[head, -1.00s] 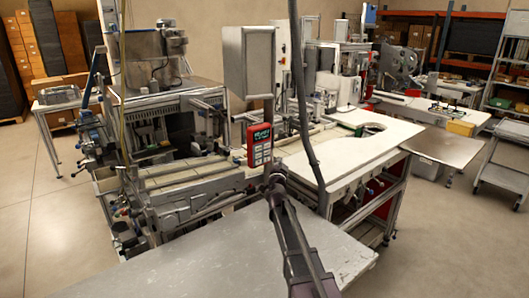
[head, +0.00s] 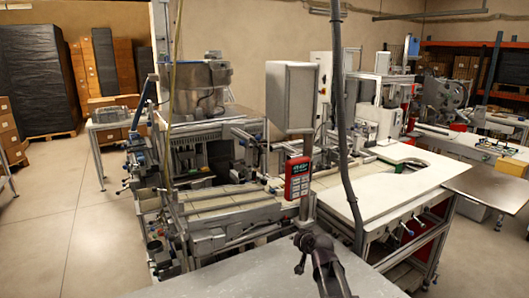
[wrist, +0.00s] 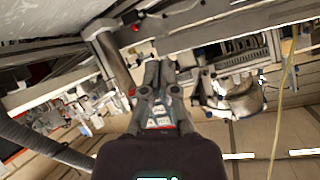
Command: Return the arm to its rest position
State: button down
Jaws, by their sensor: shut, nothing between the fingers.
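My gripper (head: 313,240) shows at the bottom centre of the head view, dark and at the end of a short stretch of my arm. It appears over the grey metal table (head: 215,282), apart from the machine behind it. In the wrist view my gripper (wrist: 157,70) points away from the camera with its two grey fingers together and nothing between them. The surroundings look upside down there. Most of my arm is out of view.
A red keypad unit (head: 298,178) hangs on a post beneath a grey box (head: 291,97). A white worktop (head: 390,195) lies at the right. Open floor (head: 55,235) is at the left.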

jog(key=s+f+g, duration=0.2)
jog(key=s, duration=0.2)
jog(key=s+d+f+g+h, duration=0.1)
jog(key=s+f+g, duration=0.1)
jog(key=s, duration=0.3)
jog(key=s+d+f+n+g+p, duration=0.1)
jog(key=s+f+g, duration=0.1)
jog(key=s, duration=0.3)
jog(key=shift+h, duration=0.4)
jog(key=s+d+g+h, duration=0.1)
jog(key=s, duration=0.3)
jog(key=s+d+f+g, duration=0.1)
jog(key=s+d+g, duration=0.1)
jog(key=s, duration=0.2)
jog(key=s+d+g+h+p, duration=0.1)
jog(key=s+g, duration=0.1)
jog(key=s, duration=0.2)
jog(key=shift+d+f+h, duration=0.2)
jog(key=shift+d+h, duration=0.05)
jog(key=shift+h, duration=0.05)
